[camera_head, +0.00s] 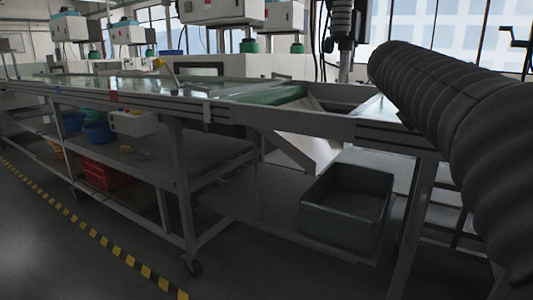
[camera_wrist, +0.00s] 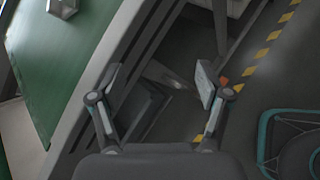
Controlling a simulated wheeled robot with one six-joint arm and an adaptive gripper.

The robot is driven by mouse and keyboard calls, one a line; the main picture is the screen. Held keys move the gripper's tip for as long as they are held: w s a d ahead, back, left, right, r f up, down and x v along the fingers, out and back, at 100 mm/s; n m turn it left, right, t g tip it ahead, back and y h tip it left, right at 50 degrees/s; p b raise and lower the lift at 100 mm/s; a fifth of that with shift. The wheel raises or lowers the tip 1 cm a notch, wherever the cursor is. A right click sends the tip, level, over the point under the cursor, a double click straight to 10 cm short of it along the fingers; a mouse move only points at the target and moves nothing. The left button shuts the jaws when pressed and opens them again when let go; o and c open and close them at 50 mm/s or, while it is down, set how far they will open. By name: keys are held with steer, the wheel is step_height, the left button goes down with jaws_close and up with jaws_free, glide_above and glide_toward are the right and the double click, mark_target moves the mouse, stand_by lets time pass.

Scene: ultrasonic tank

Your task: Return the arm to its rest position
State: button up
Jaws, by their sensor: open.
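My gripper (camera_wrist: 160,82) shows in the wrist view with its two fingers spread wide apart. Nothing is between the fingers. It is above the edge of the long conveyor frame, with the floor and the dark space under the frame seen beyond the fingers. The green belt (camera_wrist: 65,50) lies to the left of the fingers. In the head view the gripper cannot be made out.
The long conveyor bench (camera_head: 215,108) crosses the head view. A grey bin (camera_head: 345,210) stands beneath its right part, below a sloping chute (camera_head: 312,148). A red crate (camera_head: 100,175) is on the lower level at left. Floor beyond the striped tape (camera_head: 115,252) is clear.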

steer(key=s+a+f+m+y, duration=0.5)
steer(key=s+a+f+m, duration=0.3)
steer(key=f, duration=0.5)
steer(key=s+a+f+m+t+y, duration=0.1)
steer(key=s+a+f+m+y, duration=0.3)
steer(key=s+a+f+m, duration=0.4)
steer(key=s+a+f, duration=0.4)
steer(key=s+f, duration=0.2)
steer(key=shift+s+m+y, duration=0.25)
steer(key=shift+m+y, duration=0.05)
steer(key=shift+y, duration=0.1)
steer(key=shift+f, duration=0.1)
